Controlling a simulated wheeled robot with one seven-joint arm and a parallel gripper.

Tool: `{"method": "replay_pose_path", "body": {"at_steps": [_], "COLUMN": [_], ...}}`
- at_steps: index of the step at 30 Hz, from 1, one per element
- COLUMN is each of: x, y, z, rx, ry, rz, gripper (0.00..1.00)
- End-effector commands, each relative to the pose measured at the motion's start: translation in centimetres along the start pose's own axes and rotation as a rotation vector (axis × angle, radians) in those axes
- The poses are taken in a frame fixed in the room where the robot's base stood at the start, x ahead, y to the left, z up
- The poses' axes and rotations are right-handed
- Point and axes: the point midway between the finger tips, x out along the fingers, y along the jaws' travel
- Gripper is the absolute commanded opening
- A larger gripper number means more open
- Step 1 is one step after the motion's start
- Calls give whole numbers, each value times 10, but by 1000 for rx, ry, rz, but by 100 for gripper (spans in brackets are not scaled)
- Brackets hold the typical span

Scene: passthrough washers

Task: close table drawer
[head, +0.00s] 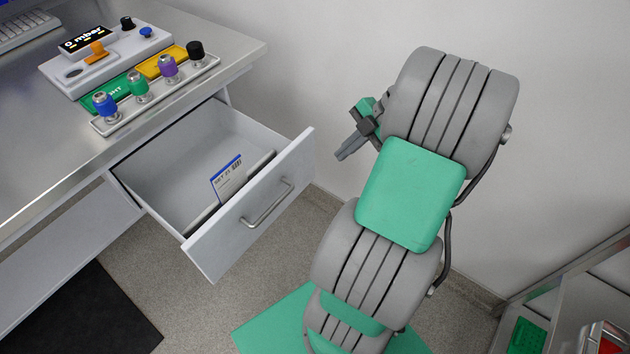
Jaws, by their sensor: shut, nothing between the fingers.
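The table drawer (215,240) stands pulled well out from under the metal table (245,57). Its front is a light grey panel with a metal bar handle (267,204). A white and blue card (229,180) stands inside the drawer near the front panel. My gripper (343,156) is to the right of the drawer front, apart from it in the picture, with its fingers together and empty. The gripper's far side is partly hidden by my arm.
On the table are a grey control box (105,60), a row of coloured knobs (138,86) and a keyboard (22,32). A black mat (85,310) lies on the floor at lower left. A shelf unit with a green item (527,337) stands at lower right. The wall is behind my arm.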

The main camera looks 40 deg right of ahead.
Motion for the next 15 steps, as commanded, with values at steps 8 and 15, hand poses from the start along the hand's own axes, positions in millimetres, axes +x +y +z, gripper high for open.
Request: {"method": "replay_pose_path", "body": {"at_steps": [8, 15], "x": [15, 66], "y": [-15, -13], "z": [14, 12], "rx": [-111, -108], "ry": [23, 22], "rz": [31, 31], "gripper": [0, 0]}}
